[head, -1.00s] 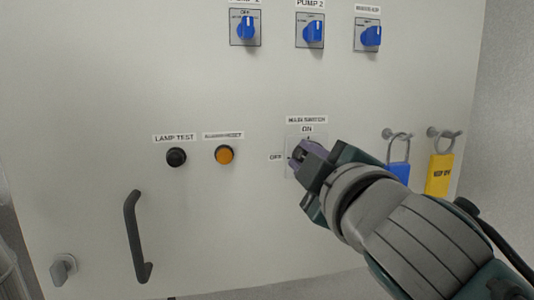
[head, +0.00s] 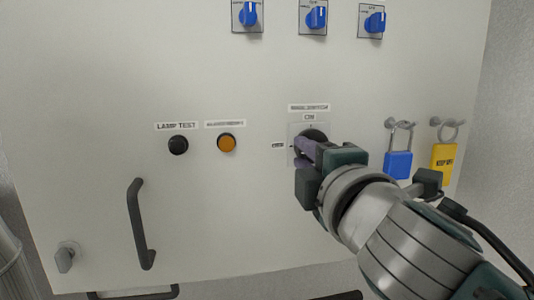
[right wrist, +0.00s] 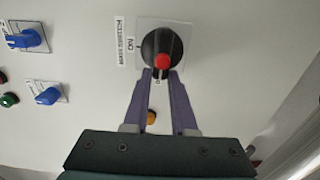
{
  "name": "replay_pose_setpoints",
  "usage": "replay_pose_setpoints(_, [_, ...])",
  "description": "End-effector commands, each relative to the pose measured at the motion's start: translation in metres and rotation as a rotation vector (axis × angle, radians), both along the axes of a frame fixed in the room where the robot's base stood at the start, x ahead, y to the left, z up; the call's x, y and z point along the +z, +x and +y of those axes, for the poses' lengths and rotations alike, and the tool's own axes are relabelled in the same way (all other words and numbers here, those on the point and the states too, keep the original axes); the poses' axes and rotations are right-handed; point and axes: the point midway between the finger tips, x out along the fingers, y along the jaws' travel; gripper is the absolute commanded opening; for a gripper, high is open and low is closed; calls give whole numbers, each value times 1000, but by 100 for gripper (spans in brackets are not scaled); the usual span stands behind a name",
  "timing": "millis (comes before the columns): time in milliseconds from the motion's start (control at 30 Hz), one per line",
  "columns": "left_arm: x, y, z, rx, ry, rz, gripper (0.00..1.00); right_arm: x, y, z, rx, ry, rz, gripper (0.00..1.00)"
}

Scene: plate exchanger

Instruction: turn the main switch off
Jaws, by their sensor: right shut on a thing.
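The main switch (head: 314,134) is a dark round dial on a grey plate on the cabinet front, with an ON label above it and another small label to its left. My right gripper (head: 302,152) hides most of it in the head view. In the right wrist view the switch (right wrist: 158,43) shows as a black disc with a red-ended handle (right wrist: 162,62). The purple fingers of the right gripper (right wrist: 160,76) are shut on that handle. The ON label lies left of the dial there. The handle's exact angle is hard to tell. My left gripper is not in view.
A blue padlock (head: 398,165) and a yellow padlock (head: 443,164) hang right of the switch. A black lamp test button (head: 178,145) and an orange button (head: 227,143) sit left. Blue selector knobs (head: 316,17) are above; a door handle (head: 140,223) is lower left.

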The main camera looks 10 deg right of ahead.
Motion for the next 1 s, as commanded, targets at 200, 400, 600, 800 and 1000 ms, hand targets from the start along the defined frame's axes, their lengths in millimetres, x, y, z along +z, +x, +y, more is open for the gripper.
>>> replay_pose_setpoints(200, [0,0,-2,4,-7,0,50,-1,0,0,0,-7,1,0])
replay_pose_setpoints(400, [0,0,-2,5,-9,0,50,-1,0,0,0,-7,1,32])
replay_pose_setpoints(600, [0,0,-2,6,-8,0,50,0,0,0,0,-5,1,54])
replay_pose_setpoints(800, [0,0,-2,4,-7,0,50,0,0,0,0,-4,0,55])
replay_pose_setpoints(1000, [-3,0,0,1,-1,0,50,-2,-9,-1,0,-3,0,55])
